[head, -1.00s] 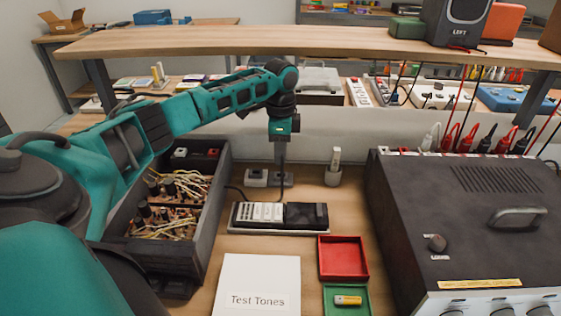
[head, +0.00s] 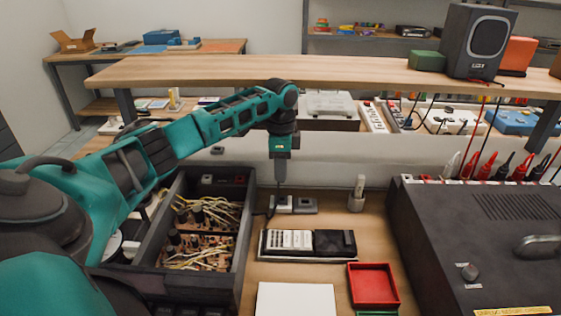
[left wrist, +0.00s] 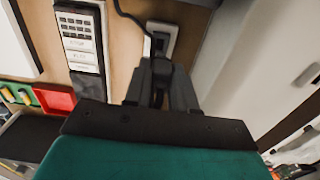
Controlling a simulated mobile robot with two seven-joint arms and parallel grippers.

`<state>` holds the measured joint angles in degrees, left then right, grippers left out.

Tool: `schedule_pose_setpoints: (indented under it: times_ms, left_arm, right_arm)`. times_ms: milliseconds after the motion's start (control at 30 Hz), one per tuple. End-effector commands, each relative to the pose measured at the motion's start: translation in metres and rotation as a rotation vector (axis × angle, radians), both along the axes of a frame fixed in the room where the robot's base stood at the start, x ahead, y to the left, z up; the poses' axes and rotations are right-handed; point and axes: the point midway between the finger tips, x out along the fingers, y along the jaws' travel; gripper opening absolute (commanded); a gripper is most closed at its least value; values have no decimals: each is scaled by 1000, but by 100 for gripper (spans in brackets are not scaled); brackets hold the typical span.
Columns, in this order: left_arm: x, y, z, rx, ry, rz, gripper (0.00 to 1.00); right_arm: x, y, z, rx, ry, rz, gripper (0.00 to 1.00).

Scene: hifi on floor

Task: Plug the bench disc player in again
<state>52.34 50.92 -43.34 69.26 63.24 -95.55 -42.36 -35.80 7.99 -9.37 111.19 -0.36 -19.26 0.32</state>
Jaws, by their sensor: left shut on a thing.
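My right gripper is not in view.
An open box of wired parts (head: 205,225) stands left, and a big dark instrument (head: 490,235) stands right. A red tray (head: 373,284) and white sheet (head: 295,299) lie in front. A wooden shelf (head: 330,73) spans above. A small pale holder (head: 357,195) stands right of the sockets.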

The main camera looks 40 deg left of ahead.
Motion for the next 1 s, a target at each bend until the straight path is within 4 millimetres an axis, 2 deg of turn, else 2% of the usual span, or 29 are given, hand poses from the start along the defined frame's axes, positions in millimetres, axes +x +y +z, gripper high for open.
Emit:
schedule_pose_setpoints:
  times_ms: [600,1000]
  left_arm:
    - [0,-1,-43,0,1,-2,0]
    - [0,0,-49,0,0,-1,0]
  right_arm:
    - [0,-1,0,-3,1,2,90]
    - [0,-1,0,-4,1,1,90]
